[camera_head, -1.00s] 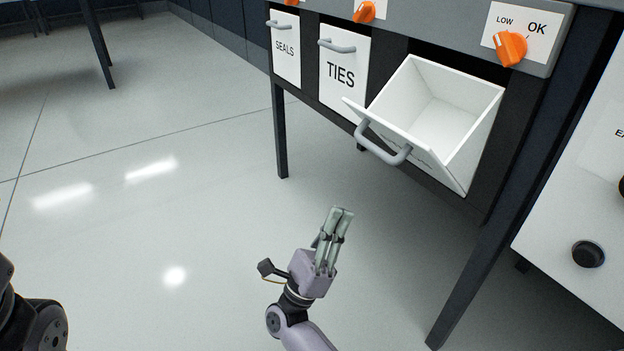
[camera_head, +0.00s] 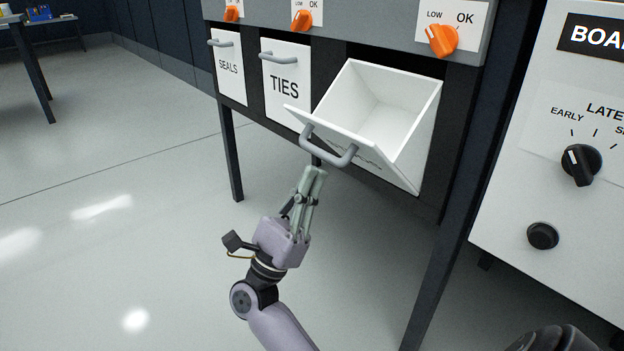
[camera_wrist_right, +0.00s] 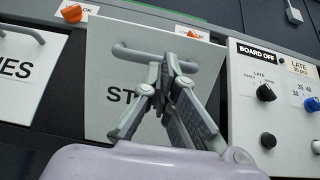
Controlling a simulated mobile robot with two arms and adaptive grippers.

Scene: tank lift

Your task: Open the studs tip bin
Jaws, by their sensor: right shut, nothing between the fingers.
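The studs tip bin (camera_head: 385,108) is a white bin tipped out of the dark bench, its empty inside showing from above. Its grey bar handle (camera_head: 328,150) is on the sloping front, whose label is mostly turned away. In the right wrist view the bin front (camera_wrist_right: 105,75) shows the letters "ST", partly covered by my fingers. My right gripper (camera_head: 313,172) is shut and empty, just below the handle in the head view. My left gripper is out of view.
Shut bins labelled TIES (camera_head: 285,95) and SEALS (camera_head: 229,68) are to the left. An orange LOW/OK knob (camera_head: 442,40) is above the studs bin. A white panel (camera_head: 500,215) with black knobs stands at right. Bench legs (camera_head: 232,155) reach the floor; open floor lies left.

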